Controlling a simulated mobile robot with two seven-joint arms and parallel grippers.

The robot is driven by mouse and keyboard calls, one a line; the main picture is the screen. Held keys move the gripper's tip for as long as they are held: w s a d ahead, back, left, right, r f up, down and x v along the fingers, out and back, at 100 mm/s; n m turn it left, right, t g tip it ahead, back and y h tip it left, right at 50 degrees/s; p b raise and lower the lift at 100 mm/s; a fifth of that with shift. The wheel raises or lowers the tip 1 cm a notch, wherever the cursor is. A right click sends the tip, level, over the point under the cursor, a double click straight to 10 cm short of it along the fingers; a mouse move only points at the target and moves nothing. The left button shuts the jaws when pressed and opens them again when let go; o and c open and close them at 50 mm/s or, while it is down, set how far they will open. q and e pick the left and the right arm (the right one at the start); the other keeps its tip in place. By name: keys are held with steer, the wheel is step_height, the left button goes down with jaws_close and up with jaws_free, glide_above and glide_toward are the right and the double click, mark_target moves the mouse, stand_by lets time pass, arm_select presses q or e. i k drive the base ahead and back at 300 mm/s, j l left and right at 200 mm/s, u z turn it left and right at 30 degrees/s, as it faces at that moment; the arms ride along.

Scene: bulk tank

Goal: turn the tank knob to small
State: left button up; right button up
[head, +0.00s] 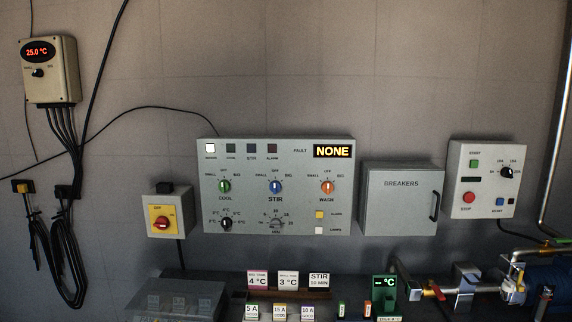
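A beige controller box (51,70) hangs on the wall at the upper left of the head view. Its red display reads 25.0 °C. Below the display is a small black knob (38,73), with tiny lettering on both sides that looks like small on the left and big on the right. The knob's pointer is too small to read. No label reading tank is legible on this box. Neither of my grippers shows in the head view, and nothing touches the knob.
A grey panel (290,207) carries COOL, STIR and WASH knobs, each with small, off and big marks; its fault display reads NONE. A red-yellow switch box (162,222), breaker cabinet (400,205) and start/stop box (470,191) flank it. Black cables (66,245) hang at left.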

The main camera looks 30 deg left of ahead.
mark_target(38, 73)
steer(key=j+z, duration=0.4)
steer(key=k+j+z, duration=0.15)
steer(key=j+z, duration=0.3)
steer(key=k+j+z, duration=0.15)
steer(key=j+z, duration=0.25)
steer(key=k+j+z, duration=0.2)
steer(key=z, duration=0.2)
steer(key=k+j+z, duration=0.2)
steer(key=z, duration=0.25)
steer(key=k+j+z, duration=0.15)
steer(key=k+z, duration=0.25)
steer(key=k+j+z, duration=0.1)
steer(key=k+z, duration=0.5)
steer(key=k, duration=0.15)
steer(key=k+u, duration=0.15)
steer(key=k, duration=0.3)
steer(key=k+j+u, duration=0.1)
steer(key=k, duration=0.3)
steer(key=k+u, duration=0.2)
steer(key=u, duration=0.15)
steer(key=k+j+u, duration=0.15)
steer(key=u, duration=0.25)
steer(key=k+j+u, duration=0.15)
steer(key=u, duration=0.2)
steer(key=k, duration=0.05)
